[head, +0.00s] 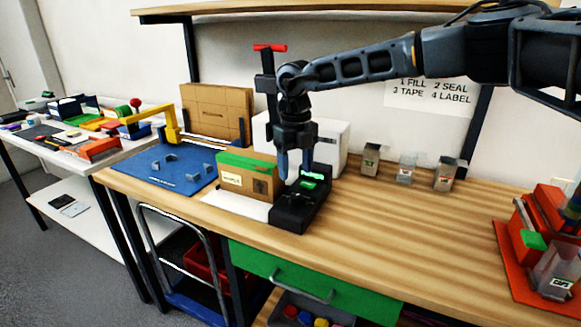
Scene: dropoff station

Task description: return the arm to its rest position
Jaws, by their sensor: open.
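My gripper (295,165) hangs pointing down at the end of my arm. It is open, and nothing shows between its fingers. The fingers are just above or in front of a black device (298,209) with a small green part; I cannot tell whether they touch it. My arm reaches in from the upper right over the wooden bench (400,225).
Left of the black device is a cardboard box (248,180) with a green top. A blue mat (160,166) lies further left. Several small clear bins (407,168) stand at the back. A red tray (520,265) is at right. The middle right bench is clear.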

